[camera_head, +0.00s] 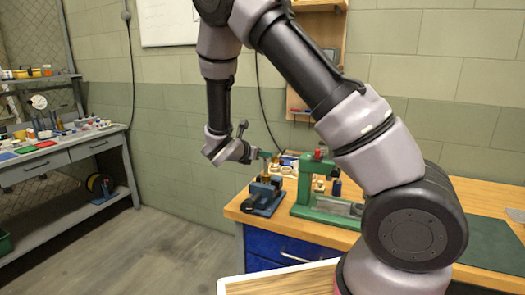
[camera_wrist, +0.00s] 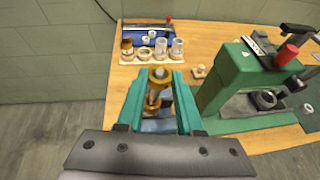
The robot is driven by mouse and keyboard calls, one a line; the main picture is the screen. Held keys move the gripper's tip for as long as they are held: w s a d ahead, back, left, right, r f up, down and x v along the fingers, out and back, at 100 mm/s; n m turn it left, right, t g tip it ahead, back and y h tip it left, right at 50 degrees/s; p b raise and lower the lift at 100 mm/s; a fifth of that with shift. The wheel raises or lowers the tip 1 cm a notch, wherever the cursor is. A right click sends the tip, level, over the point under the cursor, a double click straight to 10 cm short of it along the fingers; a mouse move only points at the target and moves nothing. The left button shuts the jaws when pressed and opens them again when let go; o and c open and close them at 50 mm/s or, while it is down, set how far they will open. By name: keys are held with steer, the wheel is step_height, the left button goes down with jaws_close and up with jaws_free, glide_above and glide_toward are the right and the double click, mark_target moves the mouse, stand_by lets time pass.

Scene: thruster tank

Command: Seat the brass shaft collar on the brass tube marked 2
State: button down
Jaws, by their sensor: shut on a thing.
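My gripper (camera_wrist: 159,77) shows in the wrist view with two teal fingers shut on a small brass piece (camera_wrist: 160,73), which looks like the shaft collar. More brass (camera_wrist: 153,98) shows between the fingers, apparently the tube standing in the blue vise (camera_wrist: 150,125), which the fingers partly hide. I cannot tell whether the collar touches the tube. In the head view my gripper (camera_head: 265,155) is above the dark blue vise (camera_head: 262,197) at the bench's left corner. No number mark is readable on any tube.
A green press (camera_wrist: 240,80) with a red knob stands close to the right of my gripper. A pale rack (camera_wrist: 152,60) with several tubes and rings is behind, before a blue tray (camera_wrist: 140,37).

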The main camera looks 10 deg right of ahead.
steer(key=shift+f, duration=0.15)
steer(key=shift+c, duration=2.3)
jaws_free()
steer(key=shift+a, duration=0.1)
steer(key=v, duration=1)
steer(key=shift+s+a, duration=0.15)
steer(key=shift+s, duration=0.1)
steer(key=shift+r, duration=0.2)
